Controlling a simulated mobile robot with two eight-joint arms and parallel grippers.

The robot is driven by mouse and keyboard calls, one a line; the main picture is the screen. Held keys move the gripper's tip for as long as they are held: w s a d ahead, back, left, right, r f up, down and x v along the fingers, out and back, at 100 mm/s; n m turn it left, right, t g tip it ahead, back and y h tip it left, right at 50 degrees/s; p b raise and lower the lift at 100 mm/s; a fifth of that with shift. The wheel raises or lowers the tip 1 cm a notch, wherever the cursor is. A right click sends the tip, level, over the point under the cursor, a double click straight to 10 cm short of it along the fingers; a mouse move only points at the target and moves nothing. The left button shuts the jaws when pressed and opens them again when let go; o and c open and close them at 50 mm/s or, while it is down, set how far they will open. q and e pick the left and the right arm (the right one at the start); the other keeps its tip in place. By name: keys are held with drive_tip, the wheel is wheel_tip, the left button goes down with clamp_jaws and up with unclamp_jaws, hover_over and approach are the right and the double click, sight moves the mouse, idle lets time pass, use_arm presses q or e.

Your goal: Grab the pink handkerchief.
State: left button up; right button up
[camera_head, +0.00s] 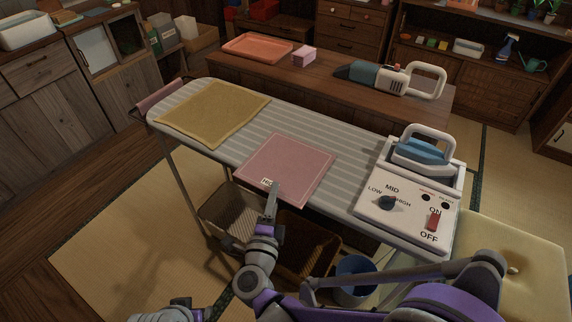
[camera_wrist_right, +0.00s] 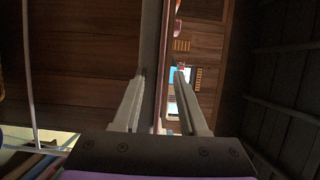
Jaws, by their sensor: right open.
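The pink handkerchief (camera_head: 287,168) lies flat on the striped ironing board (camera_head: 232,148), with a small white label at its near-left corner overhanging the board's near edge. My right gripper (camera_head: 272,193) is at that corner, close to the label; contact cannot be told. In the right wrist view its two fingers (camera_wrist_right: 160,75) are apart, on either side of the board's edge, which shows as a grey band with a thin pinkish strip beside it. Only part of my left arm shows at the bottom left; its gripper is out of the picture.
A mustard cloth (camera_head: 214,112) lies on the board's left end. A control box (camera_head: 408,207) with a blue iron (camera_head: 423,152) stands at the right end. Baskets (camera_head: 306,252) and a blue bin (camera_head: 355,280) are below. A wooden bench (camera_head: 330,95) stands behind.

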clamp_jaws()
idle(0.3)
